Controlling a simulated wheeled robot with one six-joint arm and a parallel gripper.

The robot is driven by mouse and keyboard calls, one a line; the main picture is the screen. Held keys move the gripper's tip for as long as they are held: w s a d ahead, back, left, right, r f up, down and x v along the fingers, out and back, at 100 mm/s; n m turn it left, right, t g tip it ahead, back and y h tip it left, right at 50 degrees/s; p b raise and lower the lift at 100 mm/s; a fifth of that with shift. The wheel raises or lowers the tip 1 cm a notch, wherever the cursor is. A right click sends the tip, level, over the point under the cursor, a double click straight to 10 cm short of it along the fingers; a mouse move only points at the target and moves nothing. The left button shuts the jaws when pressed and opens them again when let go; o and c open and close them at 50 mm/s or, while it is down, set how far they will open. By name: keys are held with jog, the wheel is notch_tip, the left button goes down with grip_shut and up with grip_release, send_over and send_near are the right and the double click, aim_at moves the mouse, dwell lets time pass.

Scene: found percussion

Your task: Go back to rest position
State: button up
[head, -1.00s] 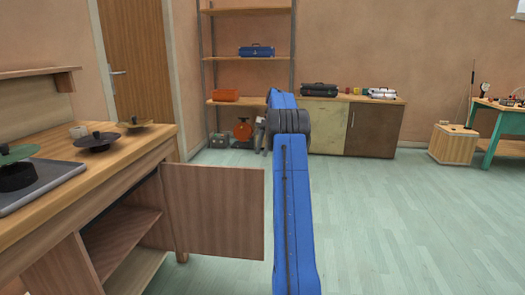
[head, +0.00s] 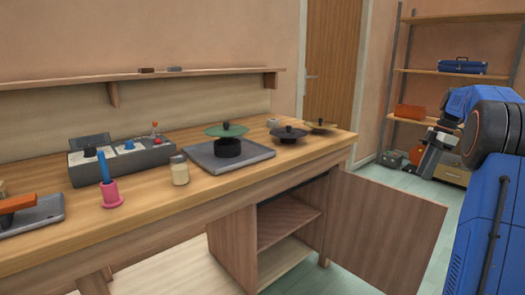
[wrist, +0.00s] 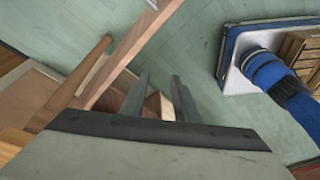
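My blue arm stands at the right edge of the head view, folded at its dark joint. My gripper (head: 430,158) hangs from it, pointing down and to the left, above the floor and behind the open cabinet door (head: 385,228). In the wrist view its two grey fingers (wrist: 160,98) are apart with nothing held between them. The wooden door and cabinet edges show below the fingers there.
The workbench (head: 225,200) carries a grey plate (head: 205,160) with a green-lidded piece (head: 227,130), dark lids (head: 288,133), a jar (head: 179,170), a pink holder (head: 111,194) and a control box (head: 130,160). Shelves (head: 455,75) stand at the back right.

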jog(key=s+a+r+m+t+h, duration=0.1)
jog(key=s+a+m, duration=0.1)
jog(key=s+a, duration=0.45)
jog(key=s+a+r+m, duration=0.1)
jog(key=s+a+m, duration=0.25)
jog(key=a, duration=0.65)
jog(key=s+a+r+m+t+h, duration=0.1)
jog(key=s+a+r+m, duration=0.1)
jog(key=s+a, duration=0.5)
jog(key=s+a+f+m+t, duration=0.1)
jog(key=s+a+f+m, duration=0.1)
jog(key=s+a+f, duration=0.2)
jog(key=s+a+f+m+t, duration=0.1)
jog(key=s+a+f+m, duration=0.2)
jog(key=s, duration=0.7)
jog(key=s+a+f+m+h, duration=0.1)
jog(key=s+a+f+m, duration=0.1)
jog(key=s+a+f, duration=0.3)
jog(key=s+f, duration=0.2)
jog(key=s, duration=0.1)
jog(key=shift+a+f+t, duration=0.15)
jog(key=shift+a+t, duration=0.25)
jog(key=shift+s+d, duration=0.1)
